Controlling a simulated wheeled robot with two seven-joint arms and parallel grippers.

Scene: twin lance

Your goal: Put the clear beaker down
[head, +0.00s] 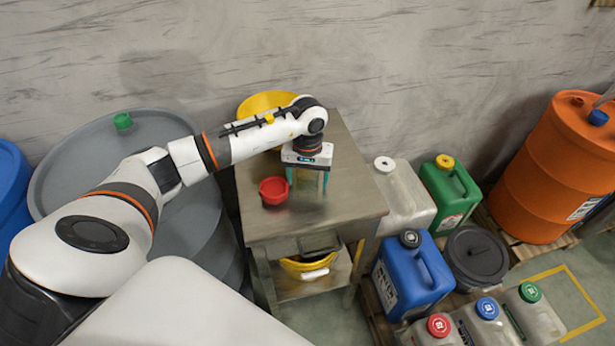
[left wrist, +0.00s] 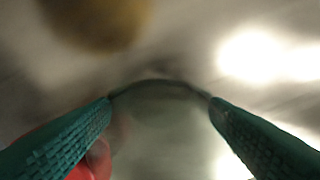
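The clear beaker (head: 309,184) is between the teal fingers of my left gripper (head: 308,180), over the steel table (head: 355,205). In the left wrist view the beaker's dark rim (left wrist: 160,84) arcs from one fingertip to the other, and both fingers (left wrist: 160,97) press against its sides. It looks upright. I cannot tell whether its base touches the table top. My right gripper is not in view.
A yellow round container (head: 262,104) is at the back left, partly behind my arm. The table's right and front parts are clear. Canisters (head: 410,275) stand on the right.

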